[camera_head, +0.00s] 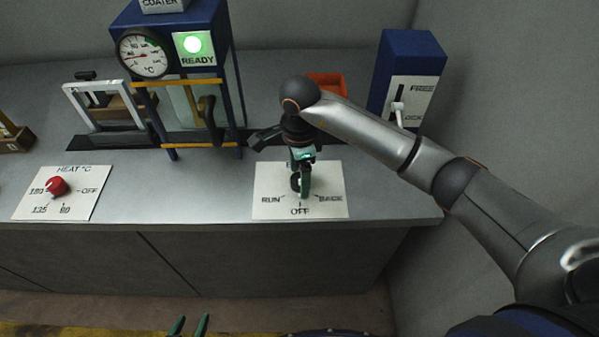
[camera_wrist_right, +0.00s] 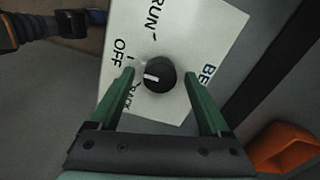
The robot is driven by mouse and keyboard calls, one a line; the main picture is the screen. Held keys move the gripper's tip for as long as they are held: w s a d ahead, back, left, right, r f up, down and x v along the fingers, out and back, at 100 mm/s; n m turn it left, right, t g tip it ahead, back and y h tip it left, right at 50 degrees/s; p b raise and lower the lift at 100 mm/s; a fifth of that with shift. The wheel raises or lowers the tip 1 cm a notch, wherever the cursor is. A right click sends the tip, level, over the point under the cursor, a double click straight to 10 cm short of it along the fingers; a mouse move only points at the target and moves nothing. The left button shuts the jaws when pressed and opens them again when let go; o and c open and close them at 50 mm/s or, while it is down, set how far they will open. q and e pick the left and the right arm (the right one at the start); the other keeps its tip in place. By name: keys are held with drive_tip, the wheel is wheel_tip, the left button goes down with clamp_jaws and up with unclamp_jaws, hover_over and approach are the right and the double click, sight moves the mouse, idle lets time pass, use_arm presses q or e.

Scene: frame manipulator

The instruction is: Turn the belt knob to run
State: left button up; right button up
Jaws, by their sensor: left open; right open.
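The belt knob is a round black knob (camera_wrist_right: 160,75) with a white pointer mark, on a white plate (camera_head: 265,182) lettered RUN, OFF and what looks like BACK. In the right wrist view the pointer faces the OFF and BACK side, away from RUN; its exact mark is hard to tell. My right gripper (camera_head: 303,187) is over the plate and partly hides the knob in the head view. In the right wrist view its green fingers (camera_wrist_right: 158,72) are open on either side of the knob, apart from it. My left gripper (camera_head: 188,325) is open and empty at the bottom edge.
A red heat knob (camera_head: 57,187) is on a plate at the left. Behind stand a blue frame with a gauge (camera_head: 143,54) and green READY light (camera_head: 194,44), an orange bin (camera_head: 326,83), and a blue box with a lever (camera_head: 397,106). The counter between the plates is clear.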

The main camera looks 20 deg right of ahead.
clamp_jaws()
idle(0.7)
